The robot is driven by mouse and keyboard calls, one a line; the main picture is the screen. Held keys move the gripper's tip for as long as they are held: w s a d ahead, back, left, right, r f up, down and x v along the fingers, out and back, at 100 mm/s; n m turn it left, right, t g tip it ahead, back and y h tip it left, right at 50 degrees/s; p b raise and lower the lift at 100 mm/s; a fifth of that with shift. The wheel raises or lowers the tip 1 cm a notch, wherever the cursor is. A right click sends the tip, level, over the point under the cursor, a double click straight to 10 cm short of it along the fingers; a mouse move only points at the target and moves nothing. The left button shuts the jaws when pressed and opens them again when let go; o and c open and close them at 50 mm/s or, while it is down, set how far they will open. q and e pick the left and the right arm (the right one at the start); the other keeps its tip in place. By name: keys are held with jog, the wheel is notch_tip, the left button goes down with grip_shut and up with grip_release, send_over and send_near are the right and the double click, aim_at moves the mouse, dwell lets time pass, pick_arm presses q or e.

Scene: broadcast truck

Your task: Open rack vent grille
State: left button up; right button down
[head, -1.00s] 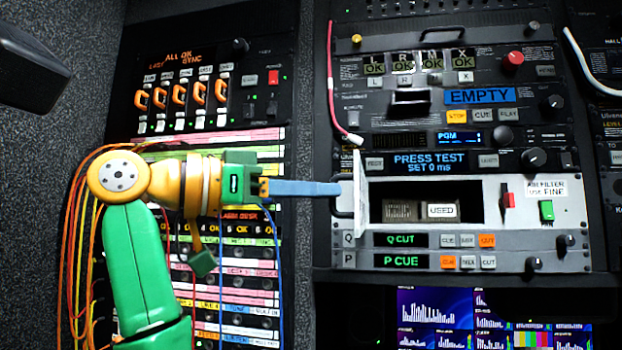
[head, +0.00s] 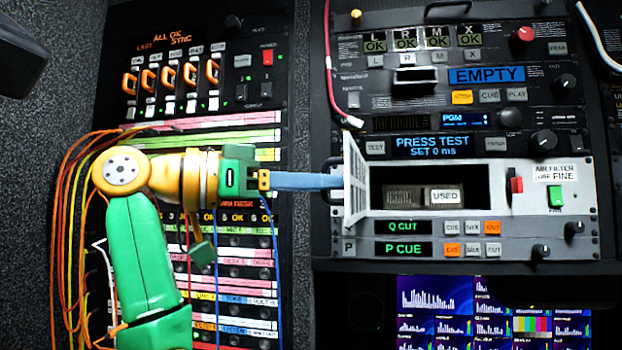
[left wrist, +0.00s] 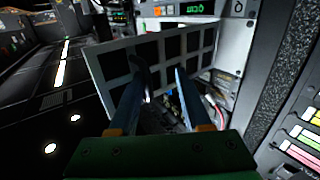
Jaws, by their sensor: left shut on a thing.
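The rack vent grille (head: 356,178) is a pale slotted panel, swung out at the left side of its opening in the silver rack unit. The slotted face also shows in the left wrist view (left wrist: 112,70). My left gripper (head: 343,182) reaches in from the left and is shut on the grille's dark handle, on the panel's left side. In the left wrist view its two blue fingers (left wrist: 162,75) are at the panel; the exact grip is partly hidden. In the opening behind sit a dark ribbed filter (head: 403,196) and a block labelled USED (head: 445,196). My right gripper is not in view.
A red switch (head: 516,186) and a green switch (head: 556,196) sit right of the opening. A pink cable (head: 328,75) hangs just above the grille. Orange and yellow cables (head: 72,210) hang at the left. Monitors (head: 490,310) are below.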

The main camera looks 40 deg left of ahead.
pick_arm(q)
jog(key=b+v, duration=0.1)
jog(key=v, duration=0.6)
jog(key=shift+s, duration=0.35)
